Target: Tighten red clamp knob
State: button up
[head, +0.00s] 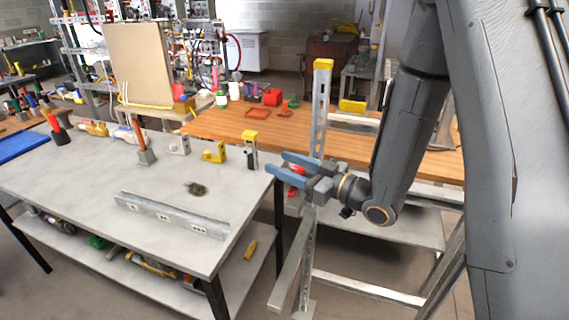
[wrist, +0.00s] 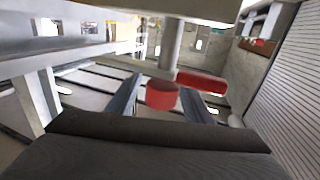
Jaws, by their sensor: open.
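The red clamp knob (wrist: 162,96) is a short red cylinder in the wrist view. My gripper (wrist: 160,84) is open, with one finger on either side of the knob and a visible gap at each side. A longer red piece (wrist: 203,80) lies just behind it to the right, and I cannot tell how the two join. In the head view my gripper (head: 277,161) is beside the upright perforated metal post (head: 320,108). A red part (head: 297,170) shows between its fingers, and the rest is hidden by the fingers and wrist.
A grey table (head: 75,190) stands to the left with a metal rail (head: 172,215) and yellow clamps. A wooden bench (head: 225,125) with small coloured parts lies behind my gripper. A metal frame with a lower bar (head: 365,288) stands below my arm.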

jog(key=c, duration=1.1)
jog(key=shift+o, duration=0.2)
